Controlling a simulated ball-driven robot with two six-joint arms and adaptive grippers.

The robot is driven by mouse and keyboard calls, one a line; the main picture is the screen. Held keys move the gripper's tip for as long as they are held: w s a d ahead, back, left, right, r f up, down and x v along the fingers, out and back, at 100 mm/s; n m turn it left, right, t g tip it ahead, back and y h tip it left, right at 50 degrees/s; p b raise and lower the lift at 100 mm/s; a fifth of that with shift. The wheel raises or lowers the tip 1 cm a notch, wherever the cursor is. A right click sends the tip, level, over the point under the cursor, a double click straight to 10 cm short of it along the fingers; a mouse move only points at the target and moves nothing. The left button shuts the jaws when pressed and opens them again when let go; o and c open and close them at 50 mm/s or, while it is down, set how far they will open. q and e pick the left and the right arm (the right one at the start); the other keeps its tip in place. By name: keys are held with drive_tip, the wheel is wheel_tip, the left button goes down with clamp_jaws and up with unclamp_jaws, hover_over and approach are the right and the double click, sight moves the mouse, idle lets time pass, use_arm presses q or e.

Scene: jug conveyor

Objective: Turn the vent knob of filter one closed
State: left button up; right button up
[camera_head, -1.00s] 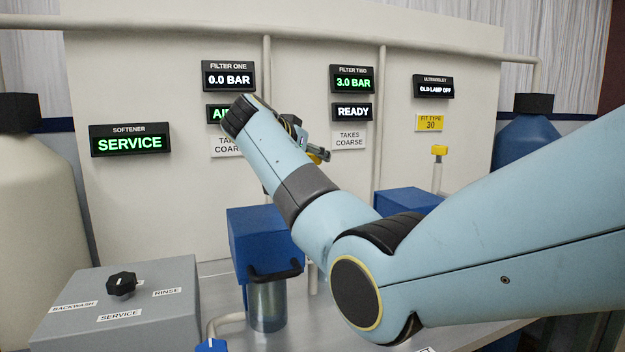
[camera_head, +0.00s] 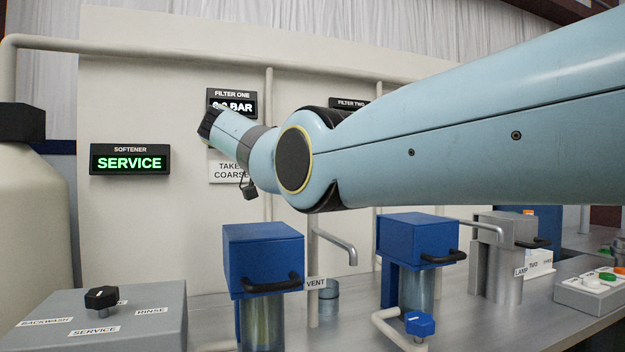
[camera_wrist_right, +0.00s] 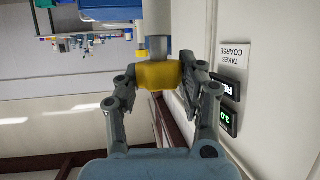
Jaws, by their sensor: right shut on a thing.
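Filter one (camera_head: 262,262) is a blue-topped housing with a black handle and a clear bowl. A VENT label (camera_head: 316,283) is beside it; I cannot make out its vent knob. The filter one display (camera_head: 232,100) is partly covered by my right arm. In the right wrist view my right gripper (camera_wrist_right: 158,77) is shut on a yellow block (camera_wrist_right: 160,76) with a grey cylindrical end (camera_wrist_right: 158,47). What this block belongs to is unclear. My left gripper is not in view.
The softener control box (camera_head: 105,318) is front left. A grey box with buttons (camera_head: 592,292) is at right.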

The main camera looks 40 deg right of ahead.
idle(0.4)
drive_tip(key=o, duration=1.2)
drive_tip(key=shift+r, duration=0.1)
wheel_tip(320, 180, up, 10)
drive_tip(key=shift+s+f, duration=0.1)
drive_tip(key=shift+f, duration=0.05)
